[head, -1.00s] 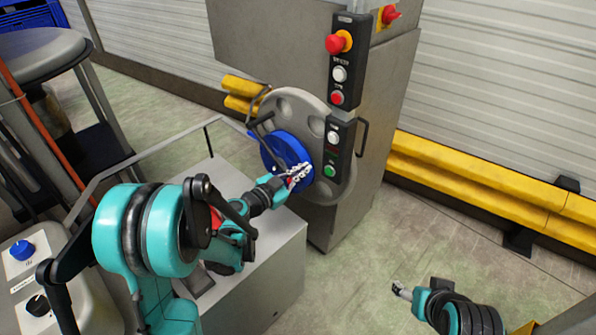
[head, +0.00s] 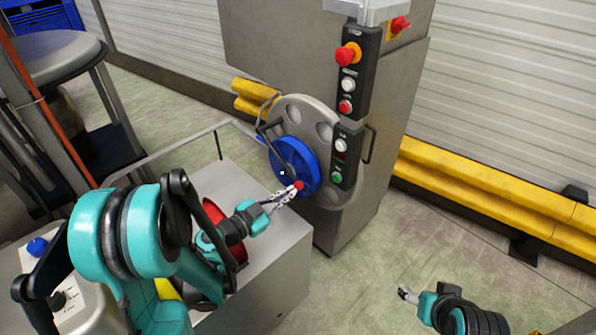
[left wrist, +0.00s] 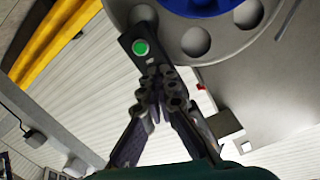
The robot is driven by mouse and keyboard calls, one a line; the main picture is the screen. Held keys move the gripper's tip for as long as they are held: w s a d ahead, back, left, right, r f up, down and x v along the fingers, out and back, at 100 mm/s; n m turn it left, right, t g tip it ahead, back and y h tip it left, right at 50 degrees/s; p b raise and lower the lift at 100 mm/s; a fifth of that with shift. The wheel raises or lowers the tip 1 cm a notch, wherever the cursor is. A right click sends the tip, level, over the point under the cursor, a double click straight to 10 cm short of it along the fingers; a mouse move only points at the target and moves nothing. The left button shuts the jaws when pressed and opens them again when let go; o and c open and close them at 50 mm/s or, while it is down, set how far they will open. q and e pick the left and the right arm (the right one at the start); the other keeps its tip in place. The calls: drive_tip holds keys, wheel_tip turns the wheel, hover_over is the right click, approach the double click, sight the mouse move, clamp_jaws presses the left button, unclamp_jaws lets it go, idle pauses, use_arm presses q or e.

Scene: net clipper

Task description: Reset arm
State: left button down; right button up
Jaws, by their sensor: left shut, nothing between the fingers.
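My left gripper (head: 290,193) is shut and empty in the head view, in front of the lower edge of the machine's blue hub (head: 283,172). In the left wrist view its fingertips (left wrist: 164,85) meet, just below the green button (left wrist: 140,47) in the picture. I cannot tell whether it touches the machine. The grey disc (head: 296,108) around the hub is partly hidden by the dark button panel (head: 347,150). My right gripper (head: 405,293) is low at the right, small and apart from the machine; its jaws are unclear.
A grey metal box (head: 265,265) lies under my left arm. Yellow guard rails (head: 490,198) run along the white shutter wall at the right. A stool-like stand (head: 45,52) is at upper left. Green floor between the machine and my right gripper is clear.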

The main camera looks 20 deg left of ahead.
use_arm(q)
drive_tip(key=s+d+f+n+g+y, duration=0.1)
drive_tip(key=s+d+n+g+y, duration=0.25)
drive_tip(key=s+d+g, duration=0.35)
drive_tip(key=s+a+n+y, duration=0.2)
drive_tip(key=s+a+n, duration=0.1)
drive_tip(key=s, duration=0.3)
drive_tip(key=s+a+n+y, duration=0.3)
drive_tip(key=s, duration=0.3)
drive_tip(key=shift+s+g, duration=0.4)
